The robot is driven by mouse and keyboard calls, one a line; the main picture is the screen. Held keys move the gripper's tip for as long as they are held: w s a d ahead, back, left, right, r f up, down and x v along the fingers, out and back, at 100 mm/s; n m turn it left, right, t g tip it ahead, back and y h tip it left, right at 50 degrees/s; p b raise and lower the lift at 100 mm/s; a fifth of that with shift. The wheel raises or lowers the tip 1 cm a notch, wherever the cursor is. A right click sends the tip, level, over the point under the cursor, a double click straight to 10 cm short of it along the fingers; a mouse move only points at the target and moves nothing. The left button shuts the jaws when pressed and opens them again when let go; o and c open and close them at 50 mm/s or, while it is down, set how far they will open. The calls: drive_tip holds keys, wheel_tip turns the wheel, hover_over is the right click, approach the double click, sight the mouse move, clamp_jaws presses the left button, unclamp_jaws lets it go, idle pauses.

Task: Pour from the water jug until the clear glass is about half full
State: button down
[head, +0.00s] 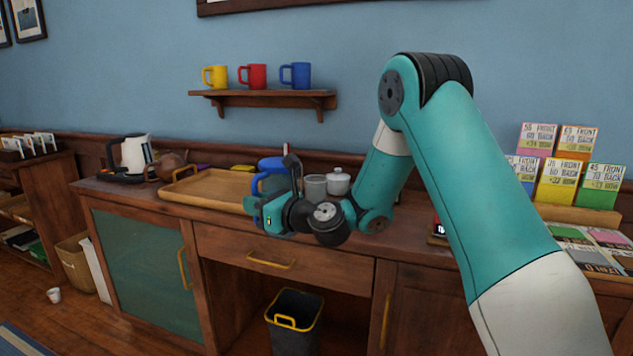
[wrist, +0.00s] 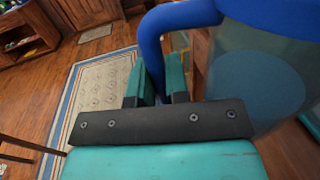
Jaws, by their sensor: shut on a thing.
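The water jug has a blue lid (head: 272,163) and a blue handle; its clear body is mostly hidden behind my gripper (head: 268,205) in the head view. In the wrist view my gripper (wrist: 160,84) is shut on the blue handle (wrist: 152,48), and the see-through body (wrist: 258,85) fills the right side. The jug looks roughly upright; its water level is unclear. A greyish see-through cup (head: 315,187), seemingly the clear glass, stands on the counter just right of the jug, partly behind my gripper. Its contents cannot be made out.
A white lidded pot (head: 338,181) stands beside the glass. A wooden tray (head: 205,187) lies left of the jug, with a kettle (head: 131,154) farther left. Three mugs sit on a wall shelf (head: 265,97) above. A dark bin (head: 294,325) stands below the counter.

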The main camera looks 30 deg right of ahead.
sight(275, 163)
drive_tip(key=shift+d+r, duration=0.3)
drive_tip(key=shift+w+d+r+m+p, duration=0.15)
drive_tip(key=shift+d+r+m+p, duration=0.1)
drive_tip(key=shift+r+m+p, duration=0.5)
drive_tip(key=shift+w+d+r+m+p, duration=0.25)
drive_tip(key=shift+r+m+p, duration=0.35)
drive_tip(key=shift+p, duration=0.3)
drive_tip(key=shift+w+d+r+m+p, duration=0.1)
drive_tip(key=shift+d+r+m+p, duration=0.2)
drive_tip(key=shift+r+m+p, duration=0.35)
drive_tip(key=shift+w+d+r+m+p, duration=0.25)
drive_tip(key=shift+d+m+p, duration=0.4)
drive_tip(key=shift+m, duration=0.15)
drive_tip(key=shift+w+d+r+m+p, duration=0.2)
drive_tip(key=shift+w+d+m+p, duration=0.05)
drive_tip(key=shift+d+m, duration=0.25)
drive_tip(key=shift+w+d+r+m+p, duration=0.2)
drive_tip(key=shift+d+m, duration=0.15)
drive_tip(key=shift+m, duration=0.15)
drive_tip(key=shift+r+p, duration=0.1)
drive_tip(key=shift+p, duration=0.4)
drive_tip(key=shift+w+d+r+m+p, duration=0.2)
drive_tip(key=shift+d+m+p, duration=0.2)
drive_tip(key=shift+m+p, duration=0.75)
